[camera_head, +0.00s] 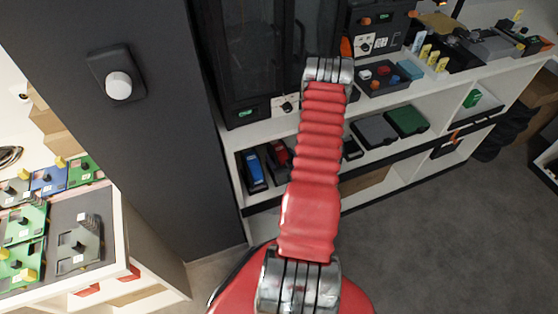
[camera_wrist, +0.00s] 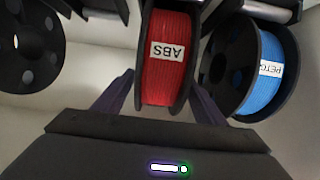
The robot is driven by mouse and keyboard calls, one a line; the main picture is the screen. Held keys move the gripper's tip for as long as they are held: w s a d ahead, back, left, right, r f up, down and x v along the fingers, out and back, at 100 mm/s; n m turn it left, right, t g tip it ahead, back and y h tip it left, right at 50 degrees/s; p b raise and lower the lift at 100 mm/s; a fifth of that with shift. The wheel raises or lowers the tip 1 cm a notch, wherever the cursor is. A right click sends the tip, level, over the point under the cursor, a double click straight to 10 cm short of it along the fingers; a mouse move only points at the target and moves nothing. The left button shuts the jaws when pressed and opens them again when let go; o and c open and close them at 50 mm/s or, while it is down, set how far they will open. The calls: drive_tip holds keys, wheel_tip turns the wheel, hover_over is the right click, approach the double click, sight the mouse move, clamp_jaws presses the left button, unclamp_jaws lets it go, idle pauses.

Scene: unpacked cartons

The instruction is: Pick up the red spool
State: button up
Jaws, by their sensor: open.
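The red spool (camera_wrist: 169,74), with a white ABS label and black flanges, fills the upper middle of the wrist view. My gripper (camera_wrist: 165,90) is open, with one dark finger on each side of the red spool's lower part. I cannot tell whether the fingers touch the flanges. In the head view a red spool (camera_head: 279,155) shows on a shelf, partly hidden by my red arm. My gripper is hidden behind the arm in the head view.
A blue spool (camera_wrist: 268,72) labelled PETG stands close on the right of the red one. A black spool (camera_wrist: 30,45) is at the left. The white shelf unit (camera_head: 400,172) holds several tools and cases. A dark column (camera_head: 165,180) stands to the left.

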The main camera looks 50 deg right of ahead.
drive_tip(key=shift+x, duration=0.85)
drive_tip(key=shift+c, duration=0.4)
clamp_jaws()
drive_tip(key=shift+r, duration=0.1)
drive_tip(key=shift+r, duration=4.9)
drive_tip(key=shift+s, duration=0.2)
